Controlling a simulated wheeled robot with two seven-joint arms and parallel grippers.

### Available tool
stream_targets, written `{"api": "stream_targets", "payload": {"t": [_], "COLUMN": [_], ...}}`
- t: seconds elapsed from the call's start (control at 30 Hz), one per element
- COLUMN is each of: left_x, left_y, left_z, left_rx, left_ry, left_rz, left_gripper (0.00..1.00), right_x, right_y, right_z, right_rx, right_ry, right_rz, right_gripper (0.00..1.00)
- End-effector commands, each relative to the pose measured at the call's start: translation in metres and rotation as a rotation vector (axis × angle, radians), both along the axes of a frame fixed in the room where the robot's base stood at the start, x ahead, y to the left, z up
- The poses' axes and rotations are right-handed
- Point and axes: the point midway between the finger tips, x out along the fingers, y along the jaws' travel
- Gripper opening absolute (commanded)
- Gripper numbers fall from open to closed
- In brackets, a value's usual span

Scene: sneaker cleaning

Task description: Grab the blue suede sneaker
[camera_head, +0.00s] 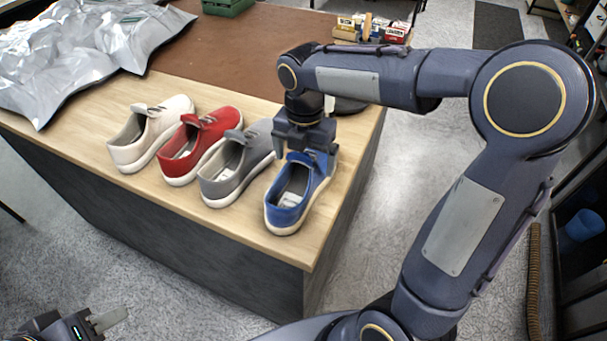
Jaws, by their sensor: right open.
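The blue suede sneaker (292,203) stands upright on the wooden table, rightmost in a row of shoes near the table's front right edge. Its opening faces up and shows a light insole. My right gripper (305,163) points down over the sneaker's far, toe-side part with its jaws apart. One finger is on the left side of the shoe and one on the right; I cannot tell whether they touch it. My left gripper (110,319) is low at the bottom left corner, away from the table, mostly cut off, with its jaw state unclear.
A grey sneaker (226,185) stands close left of the blue one, then a red sneaker (185,165) and a cream sneaker (130,152). Silver bags (75,55) lie at the back left. A green crate (228,6) and small boxes (372,27) are at the back.

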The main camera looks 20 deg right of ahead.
Motion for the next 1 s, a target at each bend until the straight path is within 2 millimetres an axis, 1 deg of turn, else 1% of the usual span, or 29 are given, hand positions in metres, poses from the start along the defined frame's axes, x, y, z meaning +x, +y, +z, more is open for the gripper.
{"api": "stream_targets", "payload": {"t": [0.03,0.1,0.2,0.43,0.47,0.9,1.0], "left_x": [0.000,0.000,0.000,0.000,0.000,0.000,0.000], "left_y": [0.000,0.000,0.000,0.000,0.000,0.000,0.000], "left_z": [0.001,0.000,0.000,0.000,0.000,0.000,0.000], "left_rx": [0.000,0.000,0.000,0.000,0.000,0.000,0.000], "left_ry": [0.000,0.000,0.000,0.000,0.000,0.000,0.000], "left_rz": [0.000,0.000,0.000,0.000,0.000,0.000,0.000], "left_gripper": [0.36,0.36,0.36,0.36,0.36,0.36,0.36], "right_x": [0.000,0.000,0.000,0.000,0.000,0.000,0.001], "right_y": [0.000,0.000,0.000,0.000,0.000,0.000,0.000], "right_z": [-0.008,-0.018,-0.025,-0.027,-0.027,-0.026,-0.026], "right_rx": [0.000,0.000,0.000,0.001,0.001,0.001,0.001], "right_ry": [0.004,0.003,0.000,-0.001,-0.001,-0.001,-0.002], "right_rz": [-0.001,-0.002,-0.002,-0.002,-0.002,-0.003,-0.003], "right_gripper": [0.95,0.95,0.95,0.95,0.94,0.37,0.37]}}
